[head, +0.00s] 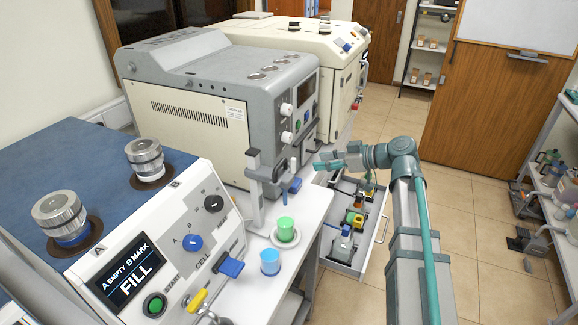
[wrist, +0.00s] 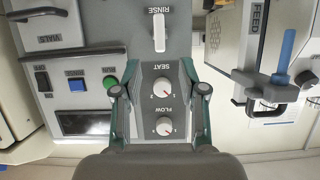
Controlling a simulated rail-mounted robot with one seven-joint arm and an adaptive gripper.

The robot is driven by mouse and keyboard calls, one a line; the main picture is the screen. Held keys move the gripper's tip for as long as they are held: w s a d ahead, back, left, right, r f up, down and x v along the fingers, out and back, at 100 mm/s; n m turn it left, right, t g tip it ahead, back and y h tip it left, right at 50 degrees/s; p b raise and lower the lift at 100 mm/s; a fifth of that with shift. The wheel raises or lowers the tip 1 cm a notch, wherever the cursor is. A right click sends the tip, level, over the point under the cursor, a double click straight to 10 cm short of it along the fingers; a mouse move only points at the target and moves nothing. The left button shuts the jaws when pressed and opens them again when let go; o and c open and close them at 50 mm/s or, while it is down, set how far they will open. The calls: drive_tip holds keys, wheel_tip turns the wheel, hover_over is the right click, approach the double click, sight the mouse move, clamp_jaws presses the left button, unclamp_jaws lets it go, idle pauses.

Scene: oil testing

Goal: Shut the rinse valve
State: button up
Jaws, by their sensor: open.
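The rinse valve (wrist: 159,32) shows in the wrist view as a short white lever beside the upside-down label RINSE, on a grey panel. Its handle lies along the picture's vertical. I cannot pick it out in the head view. My gripper (wrist: 160,90) is open and empty. Its two fingers stand apart on either side of the SEAT knob (wrist: 161,88) and FLOW knob (wrist: 164,126), with the rinse valve beyond the fingertips, toward the top of the picture. In the head view my gripper (head: 333,160) is in front of the grey and cream machine (head: 215,95).
The wrist view shows a green RUN button (wrist: 109,82), a blue RINSE button (wrist: 76,84) and a blue FEED lever (wrist: 287,48).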

sight(293, 165)
drive_tip(key=p+x, duration=0.3)
drive_tip(key=x, duration=0.7)
drive_tip(key=shift+w+a+f, duration=0.15)
drive_tip(key=shift+a+f, duration=0.05)
drive_tip(key=shift+a, duration=0.15)
clamp_jaws()
